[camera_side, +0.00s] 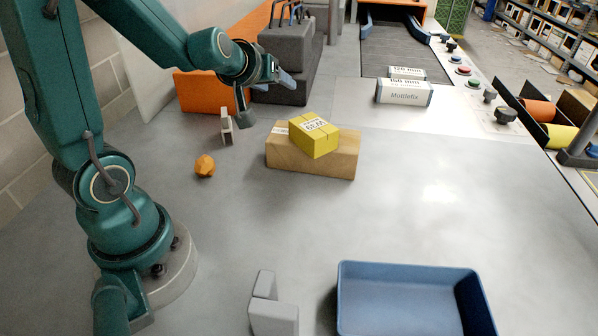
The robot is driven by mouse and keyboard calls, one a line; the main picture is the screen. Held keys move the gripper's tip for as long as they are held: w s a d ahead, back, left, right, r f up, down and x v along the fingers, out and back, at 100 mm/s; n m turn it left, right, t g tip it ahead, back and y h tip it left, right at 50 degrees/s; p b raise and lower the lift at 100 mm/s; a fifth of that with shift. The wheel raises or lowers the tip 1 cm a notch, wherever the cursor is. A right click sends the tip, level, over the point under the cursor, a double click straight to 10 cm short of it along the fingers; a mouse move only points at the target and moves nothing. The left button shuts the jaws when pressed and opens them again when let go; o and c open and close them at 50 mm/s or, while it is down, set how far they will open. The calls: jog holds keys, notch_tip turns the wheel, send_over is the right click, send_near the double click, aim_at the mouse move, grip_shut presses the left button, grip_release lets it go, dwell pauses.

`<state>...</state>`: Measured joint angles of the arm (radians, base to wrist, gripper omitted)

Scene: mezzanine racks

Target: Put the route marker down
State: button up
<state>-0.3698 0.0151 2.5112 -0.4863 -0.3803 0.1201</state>
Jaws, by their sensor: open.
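No object is clearly recognisable as the route marker. A small orange faceted piece (204,165) lies on the grey table, left of centre. A small pale upright piece with a brown edge (226,127) stands behind it, close to my arm's wrist. I cannot tell whether either is the marker. My gripper (280,76) is up at the back left, in front of the dark grey blocks and beyond the small pieces. It is open, and I see nothing held in it; its far finger is partly hidden.
A blue tray (345,300) and a grey angled block (273,317) are in front. The table's right middle is clear.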

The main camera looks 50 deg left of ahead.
jog(key=s+d+r+m+h, duration=0.2)
jog(key=d+m+h, duration=0.2)
jog(key=d, duration=0.6)
jog(key=s+d+m+g+h, duration=0.1)
jog(key=s+d+m, duration=0.1)
jog(key=s, duration=0.5)
jog(key=s+d+m+g+h, duration=0.1)
jog(key=s+d+m+g, duration=0.1)
jog(key=s, duration=0.5)
jog(key=d+f+m, duration=0.1)
jog(key=d, duration=0.1)
jog(key=shift+s+d+g, duration=0.2)
jog(key=shift+d+g, duration=0.1)
